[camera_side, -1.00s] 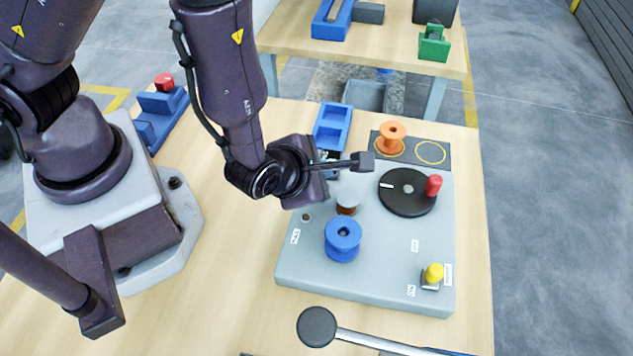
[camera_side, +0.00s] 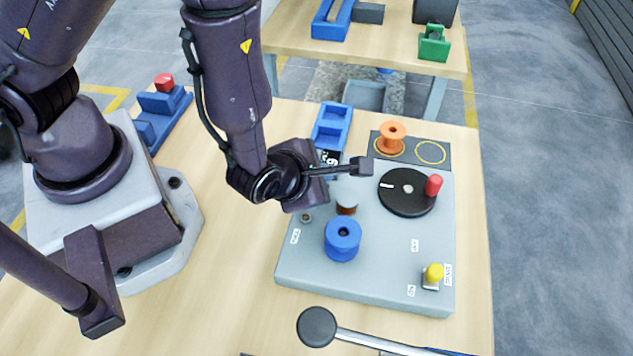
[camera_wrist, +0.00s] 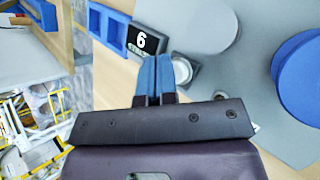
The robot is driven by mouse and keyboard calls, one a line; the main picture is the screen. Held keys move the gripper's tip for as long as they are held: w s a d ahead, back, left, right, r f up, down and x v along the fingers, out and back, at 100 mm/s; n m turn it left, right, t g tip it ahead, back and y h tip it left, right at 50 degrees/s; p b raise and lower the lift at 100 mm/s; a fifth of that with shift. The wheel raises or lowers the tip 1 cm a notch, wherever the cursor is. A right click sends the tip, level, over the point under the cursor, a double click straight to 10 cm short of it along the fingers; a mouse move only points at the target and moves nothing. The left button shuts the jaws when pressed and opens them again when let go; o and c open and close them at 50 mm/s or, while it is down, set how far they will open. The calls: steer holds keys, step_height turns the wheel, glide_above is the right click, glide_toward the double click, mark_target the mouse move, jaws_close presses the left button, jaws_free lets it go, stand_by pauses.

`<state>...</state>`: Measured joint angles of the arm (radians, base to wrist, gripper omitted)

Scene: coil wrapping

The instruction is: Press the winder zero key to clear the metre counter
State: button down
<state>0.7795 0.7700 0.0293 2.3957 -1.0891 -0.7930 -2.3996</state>
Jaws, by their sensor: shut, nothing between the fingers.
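The winder (camera_side: 380,280) is a grey box on the bench. Contact cannot be told. The side view hides the fingertips.
A blue spool (camera_side: 343,240) and a pale-topped cylinder (camera_side: 347,192) stand close to my gripper. A black disc with a red knob (camera_side: 434,185) and a yellow-topped switch (camera_side: 433,274) are further right. An orange spool (camera_side: 390,137) stands behind.

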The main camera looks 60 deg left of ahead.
steer(key=shift+f, duration=0.5)
stand_by(0.3)
steer(key=shift+r, duration=0.9)
steer(key=shift+r, duration=2.55)
